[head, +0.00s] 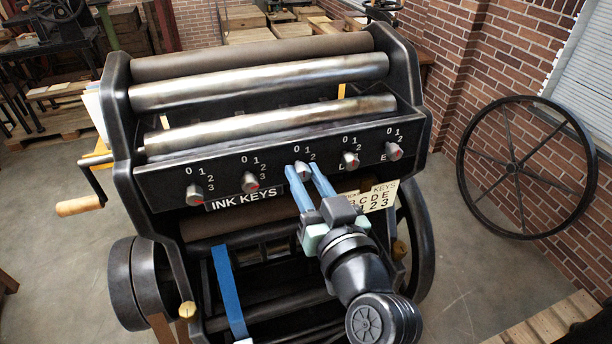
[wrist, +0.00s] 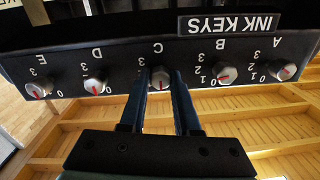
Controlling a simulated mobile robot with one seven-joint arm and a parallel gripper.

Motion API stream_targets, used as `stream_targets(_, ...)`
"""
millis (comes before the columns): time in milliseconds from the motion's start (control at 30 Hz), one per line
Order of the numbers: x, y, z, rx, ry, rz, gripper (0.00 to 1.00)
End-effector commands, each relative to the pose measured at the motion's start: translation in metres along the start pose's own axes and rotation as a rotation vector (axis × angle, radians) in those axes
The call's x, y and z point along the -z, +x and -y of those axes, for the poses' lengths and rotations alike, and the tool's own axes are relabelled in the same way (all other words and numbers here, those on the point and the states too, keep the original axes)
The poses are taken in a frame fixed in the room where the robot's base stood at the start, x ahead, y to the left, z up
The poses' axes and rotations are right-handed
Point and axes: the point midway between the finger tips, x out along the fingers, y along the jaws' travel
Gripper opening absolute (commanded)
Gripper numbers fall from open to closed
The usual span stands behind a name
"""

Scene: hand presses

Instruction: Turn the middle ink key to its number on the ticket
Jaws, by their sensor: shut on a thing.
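The middle ink key (head: 303,171), lettered C, is a grey metal knob on the black panel of the press. My gripper (head: 311,172) is shut on it, with blue fingers on either side. In the wrist view, the middle key (wrist: 160,78) sits between the fingertips (wrist: 161,82), and the panel appears upside down. The key's red pointer is mostly hidden, so I cannot tell its number. The cream ticket (head: 382,192) hangs below the panel, headed KEYS, with letters and digits. My gripper hides its left part, and the digit under C is hard to read.
Ink keys A (head: 194,195), B (head: 250,182), D (head: 350,160) and E (head: 394,151) flank the middle key, with gaps between. Steel rollers (head: 260,82) lie above the panel. A crank handle (head: 78,206) sticks out at left. A spoked wheel (head: 466,165) leans on the brick wall.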

Motion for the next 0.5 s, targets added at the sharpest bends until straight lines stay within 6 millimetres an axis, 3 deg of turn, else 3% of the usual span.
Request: stream_targets(500, 0.0000, -0.0002, -0.0001, 0.001, 0.118, -0.004, 0.00)
